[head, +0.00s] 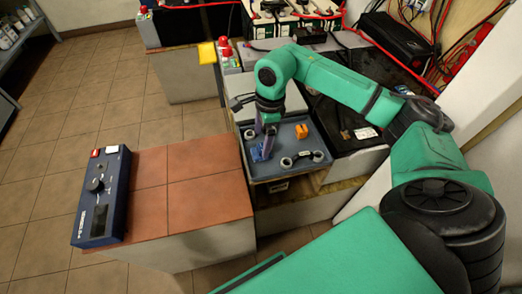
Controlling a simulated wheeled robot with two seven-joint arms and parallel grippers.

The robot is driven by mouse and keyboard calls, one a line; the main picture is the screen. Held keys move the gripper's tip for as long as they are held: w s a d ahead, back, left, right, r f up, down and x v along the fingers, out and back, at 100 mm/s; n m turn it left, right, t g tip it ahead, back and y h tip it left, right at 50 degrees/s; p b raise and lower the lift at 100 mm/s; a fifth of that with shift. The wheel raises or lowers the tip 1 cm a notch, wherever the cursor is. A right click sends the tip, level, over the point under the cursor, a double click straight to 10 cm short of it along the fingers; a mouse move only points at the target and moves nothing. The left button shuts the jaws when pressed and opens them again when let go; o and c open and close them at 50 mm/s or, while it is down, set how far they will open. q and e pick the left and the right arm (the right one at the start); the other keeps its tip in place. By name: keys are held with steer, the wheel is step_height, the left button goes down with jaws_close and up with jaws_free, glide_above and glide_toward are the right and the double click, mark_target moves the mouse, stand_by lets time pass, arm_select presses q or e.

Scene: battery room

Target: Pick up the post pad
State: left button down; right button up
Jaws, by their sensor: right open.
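A shallow blue-grey tray (281,174) stands on the bench in the middle of the head view. A small blue piece (257,154), which looks like the post pad, lies in its left part. My right gripper (266,152) points down into the tray right at the blue piece and partly covers it. Its jaws are open; I cannot tell whether they touch the piece. An orange piece (302,131) and a dark link with ring ends (304,158) lie to the right in the same tray. My left gripper is out of view.
A blue meter box (103,197) lies on the red-tiled counter (180,180) at the left. A dark battery (345,125) stands right of the tray. Behind are a yellow piece (207,53), red-knobbed units (227,53) and red cables. The counter's tiled top is otherwise clear.

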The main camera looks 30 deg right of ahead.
mark_target(261, 147)
steer(key=f, duration=0.3)
steer(key=shift+s+a+f, duration=0.15)
steer(key=shift+s+a, duration=0.05)
steer(key=shift+w+f, duration=0.1)
steer(key=shift+f, duration=0.35)
steer(key=c, duration=1.4)
steer(key=shift+r, duration=0.1)
step_height(261, 147, up, 20)
steer(key=shift+f+p, duration=0.1)
steer(key=shift+p, duration=0.25)
